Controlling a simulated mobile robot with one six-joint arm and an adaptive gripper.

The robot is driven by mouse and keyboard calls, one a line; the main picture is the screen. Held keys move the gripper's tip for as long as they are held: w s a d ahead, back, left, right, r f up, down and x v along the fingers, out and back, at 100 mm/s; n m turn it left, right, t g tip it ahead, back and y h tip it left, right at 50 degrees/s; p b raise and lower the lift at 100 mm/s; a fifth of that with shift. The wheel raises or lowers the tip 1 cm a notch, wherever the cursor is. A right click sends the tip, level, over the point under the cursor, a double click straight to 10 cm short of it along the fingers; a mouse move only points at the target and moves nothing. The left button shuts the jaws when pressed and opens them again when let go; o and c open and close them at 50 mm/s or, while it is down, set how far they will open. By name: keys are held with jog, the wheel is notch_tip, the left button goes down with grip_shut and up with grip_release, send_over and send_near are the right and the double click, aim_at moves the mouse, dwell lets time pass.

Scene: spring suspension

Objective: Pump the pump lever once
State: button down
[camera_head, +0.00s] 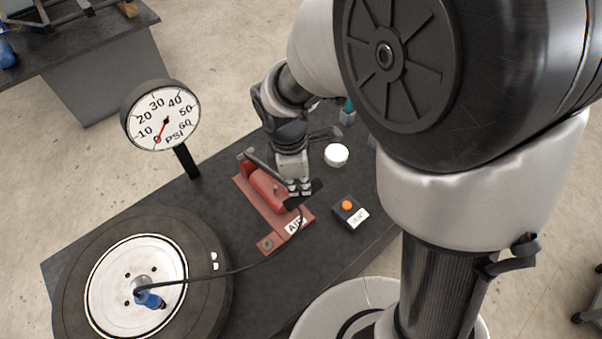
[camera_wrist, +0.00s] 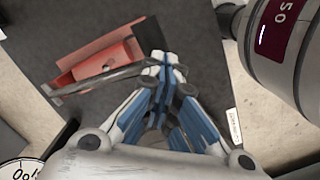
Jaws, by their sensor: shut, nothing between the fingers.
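The red air pump (camera_head: 265,195) stands on the dark table, with a label reading "AIR" at its near end. Its grey pump lever (camera_head: 268,168) runs low along the pump from the far left end to a dark handle by my gripper (camera_head: 300,190). In the wrist view, the lever (camera_wrist: 100,79) lies slanted beside the red pump (camera_wrist: 100,62). My gripper (camera_wrist: 168,62) is shut and empty, with its fingertips right at the dark handle end. I cannot tell whether they touch it. The gauge (camera_head: 160,117) needle points near 0 PSI.
A wheel with a tyre (camera_head: 70,240) lies at the table's left, and a black hose (camera_head: 235,270) runs from it toward the pump. An orange button on a black box (camera_head: 347,208) stands right of the pump. A white round object (camera_head: 336,155) lies behind it.

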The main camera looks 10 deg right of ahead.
aim_at(299, 196)
jog(key=shift+f, duration=0.3)
jog(key=shift+f+b, duration=1.6)
jog(key=shift+f, duration=0.7)
jog(key=shift+r, duration=0.1)
jog(key=a, duration=0.1)
jog(key=a+r+p, duration=0.1)
jog(key=a, duration=0.1)
jog(key=shift+w, duration=0.1)
notch_tip(299, 196, up, 12)
jog(key=a, duration=0.1)
